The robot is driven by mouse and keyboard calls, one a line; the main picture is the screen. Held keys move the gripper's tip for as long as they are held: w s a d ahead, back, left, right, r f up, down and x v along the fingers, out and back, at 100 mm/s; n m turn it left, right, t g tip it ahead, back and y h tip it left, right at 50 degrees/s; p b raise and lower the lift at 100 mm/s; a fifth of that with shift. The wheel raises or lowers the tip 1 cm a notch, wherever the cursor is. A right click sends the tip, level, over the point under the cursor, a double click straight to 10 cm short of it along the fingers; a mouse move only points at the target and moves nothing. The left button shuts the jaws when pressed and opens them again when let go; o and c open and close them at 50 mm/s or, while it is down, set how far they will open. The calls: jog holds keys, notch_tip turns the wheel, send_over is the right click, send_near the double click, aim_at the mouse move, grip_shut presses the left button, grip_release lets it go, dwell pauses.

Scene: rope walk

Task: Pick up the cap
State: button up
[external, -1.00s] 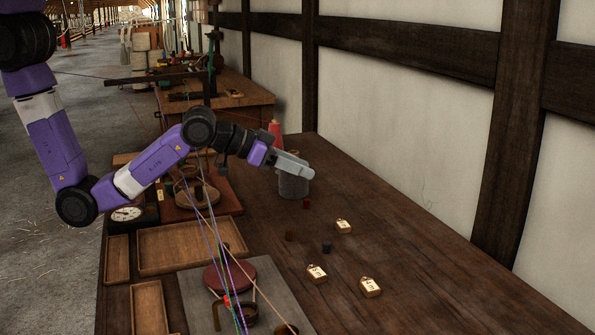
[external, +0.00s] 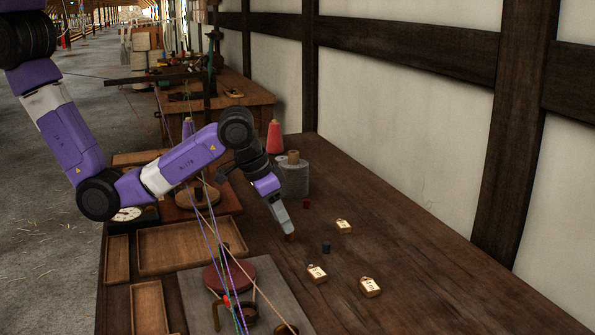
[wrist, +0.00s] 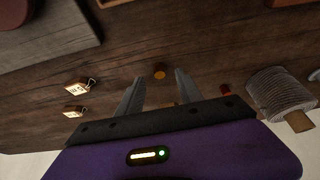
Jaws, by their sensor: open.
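A small brown cap (external: 290,238) stands on the wooden bench, right under my gripper (external: 284,231) in the external view. In the wrist view the cap (wrist: 159,71) shows an orange-brown top. It lies in line with the gap between the two fingertips of my gripper (wrist: 158,77), which are apart with nothing held. I cannot tell whether the fingertips reach down beside it. Two similar small pieces stand nearby: a dark one (external: 326,247) to the right and a dark red one (external: 306,203) farther back, also in the wrist view (wrist: 225,90).
Tagged blocks (external: 317,274) (external: 344,227) (external: 370,287) sit to the right and front. A grey wound spool (external: 292,180) stands behind my gripper, a red cone (external: 274,138) beyond it. Wooden trays (external: 180,250) and taut coloured cords (external: 224,262) lie left.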

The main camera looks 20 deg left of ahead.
jog(key=shift+x, duration=1.7)
jog(key=shift+d, duration=0.1)
jog(key=shift+r, duration=0.1)
grip_shut()
jog(key=shift+r, duration=0.15)
notch_tip(320, 180, up, 20)
jog(key=p, duration=0.5)
jog(key=shift+p, duration=0.3)
